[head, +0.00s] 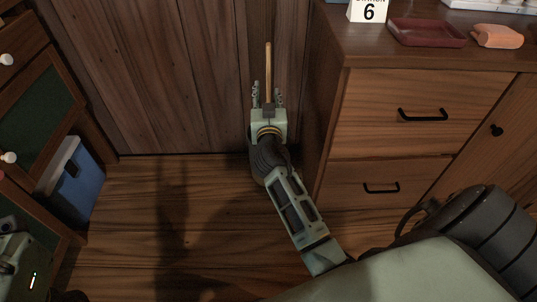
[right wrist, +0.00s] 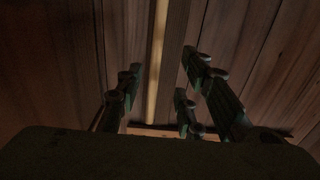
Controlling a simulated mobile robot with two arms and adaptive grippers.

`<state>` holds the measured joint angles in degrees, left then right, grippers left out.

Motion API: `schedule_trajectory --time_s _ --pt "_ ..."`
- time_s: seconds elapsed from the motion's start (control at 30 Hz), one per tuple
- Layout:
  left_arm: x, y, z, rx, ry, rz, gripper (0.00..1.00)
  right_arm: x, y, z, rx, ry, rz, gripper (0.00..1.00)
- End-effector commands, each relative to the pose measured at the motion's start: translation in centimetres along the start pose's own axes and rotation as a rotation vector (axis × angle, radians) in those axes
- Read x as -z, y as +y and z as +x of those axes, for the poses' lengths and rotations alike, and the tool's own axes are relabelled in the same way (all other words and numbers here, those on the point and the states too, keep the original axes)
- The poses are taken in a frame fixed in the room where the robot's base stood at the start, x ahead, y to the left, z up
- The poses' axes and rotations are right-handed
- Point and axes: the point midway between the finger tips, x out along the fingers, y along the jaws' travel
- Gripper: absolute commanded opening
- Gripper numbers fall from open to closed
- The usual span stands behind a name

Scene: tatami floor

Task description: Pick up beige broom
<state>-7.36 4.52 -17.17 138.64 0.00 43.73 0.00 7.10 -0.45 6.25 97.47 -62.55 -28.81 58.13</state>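The beige broom (head: 268,62) stands upright against the wooden wall; its thin handle shows in the head view, and its lower part is hidden behind my right gripper and arm. My right gripper (head: 268,94) is open, with its fingers spread to both sides of the handle. In the right wrist view the handle (right wrist: 157,60) runs up between the open fingers (right wrist: 160,90), with gaps on both sides. I cannot tell how deep it sits between them. My left gripper does not show; only a piece of my left arm is at the lower left.
A wooden drawer cabinet (head: 395,130) stands close to the right of the broom, with a red tray (head: 428,33) and an orange item (head: 497,37) on top. A blue bin (head: 72,180) is at the left. The wooden floor (head: 170,215) between is clear.

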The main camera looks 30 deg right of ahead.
Motion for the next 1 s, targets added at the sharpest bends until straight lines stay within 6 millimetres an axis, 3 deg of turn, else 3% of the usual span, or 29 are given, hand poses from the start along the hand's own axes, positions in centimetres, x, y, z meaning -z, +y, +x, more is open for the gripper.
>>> schedule_trajectory --time_s 0.6,0.87,1.0 --pt "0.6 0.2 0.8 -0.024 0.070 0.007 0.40 0.4 0.7 7.5 -0.001 0.006 -0.001 0.34" --pt "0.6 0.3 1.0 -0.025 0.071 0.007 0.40 0.5 0.7 7.7 -0.001 0.005 0.000 0.34" --pt "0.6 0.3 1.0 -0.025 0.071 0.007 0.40 0.5 0.7 7.7 -0.001 0.005 0.000 0.23"
